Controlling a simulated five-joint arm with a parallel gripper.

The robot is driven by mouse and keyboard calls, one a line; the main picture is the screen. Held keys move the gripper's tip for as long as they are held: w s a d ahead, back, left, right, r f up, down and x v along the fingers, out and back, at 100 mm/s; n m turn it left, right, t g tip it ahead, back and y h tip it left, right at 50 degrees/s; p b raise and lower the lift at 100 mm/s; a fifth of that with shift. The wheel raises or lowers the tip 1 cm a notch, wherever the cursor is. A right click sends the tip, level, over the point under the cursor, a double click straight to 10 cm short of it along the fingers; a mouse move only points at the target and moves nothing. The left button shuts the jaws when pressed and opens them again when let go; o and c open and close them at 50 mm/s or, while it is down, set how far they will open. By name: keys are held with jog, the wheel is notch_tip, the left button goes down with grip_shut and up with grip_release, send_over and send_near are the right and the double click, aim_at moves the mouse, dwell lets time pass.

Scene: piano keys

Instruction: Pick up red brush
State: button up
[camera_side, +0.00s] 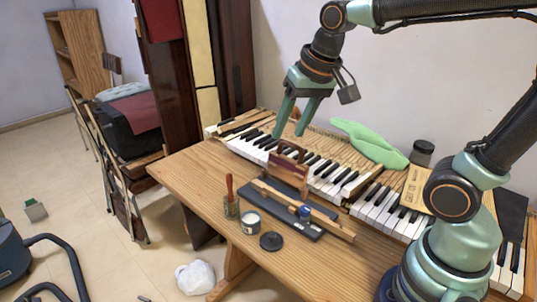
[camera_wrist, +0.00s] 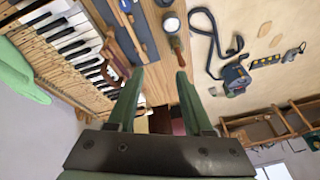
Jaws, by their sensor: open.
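The red brush (camera_side: 230,188) stands upright near the front left edge of the wooden table, its red handle pointing up. Its lower end is a dark greenish cylinder, and I cannot tell if that is bristles or a small cup. In the wrist view a reddish-brown handle (camera_wrist: 176,45), probably the brush, lies ahead of the fingers. My gripper (camera_side: 290,130) is open and empty, above the keyboard, higher than the brush and to its right and behind it. Its two green fingers (camera_wrist: 160,74) point toward the table in the wrist view, with nothing between them.
A small jar (camera_side: 250,222) and a black round lid (camera_side: 271,241) sit right of the brush. A dark flat board (camera_side: 288,222) with wooden sticks lies beyond, with a brown wooden block (camera_side: 288,172) behind it. Piano keys (camera_side: 375,205) line the back. A green cloth (camera_side: 372,143) lies there.

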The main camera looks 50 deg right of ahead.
jog(key=w+a+f+m+g, duration=0.1)
jog(key=w+a+m+g, duration=0.1)
jog(key=w+m, duration=0.5)
jog(key=m+g, duration=0.2)
jog(key=m, duration=0.4)
send_over(227, 174)
notch_tip(227, 174, down, 6)
jog(key=shift+f, duration=0.15)
jog(key=shift+f+m, duration=0.25)
jog(key=shift+m, duration=0.05)
notch_tip(227, 174, down, 6)
jog(key=shift+f, duration=0.25)
jog(key=shift+s+d+f, duration=0.1)
jog(key=shift+f, duration=1.25)
jog(key=shift+d+f, duration=0.1)
jog(key=shift+f, duration=1.2)
grip_shut()
